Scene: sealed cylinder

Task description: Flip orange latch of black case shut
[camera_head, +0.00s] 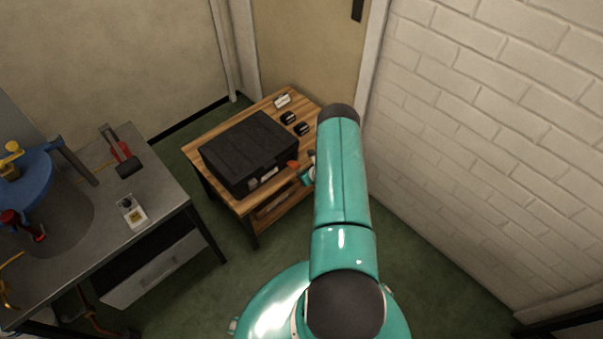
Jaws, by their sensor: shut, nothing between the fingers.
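The black case (247,148) sits with its lid down on a small wooden table. On its front face are pale patches, one at the middle of the front (264,178). A small orange part, which looks like the latch (293,165), shows at the case's right front corner; its exact position is too small to tell. My gripper (306,169) is shut and empty, right beside this orange part at the case's right end. I cannot tell whether they touch. My teal arm hides part of the area to the right of the gripper.
The wooden table (196,147) has small black items (302,129) and a white item (282,101) behind the case. A grey workbench (165,190) with a blue-lidded cylinder (25,178) stands at left. A white brick wall (480,130) bounds the right. Green floor lies between.

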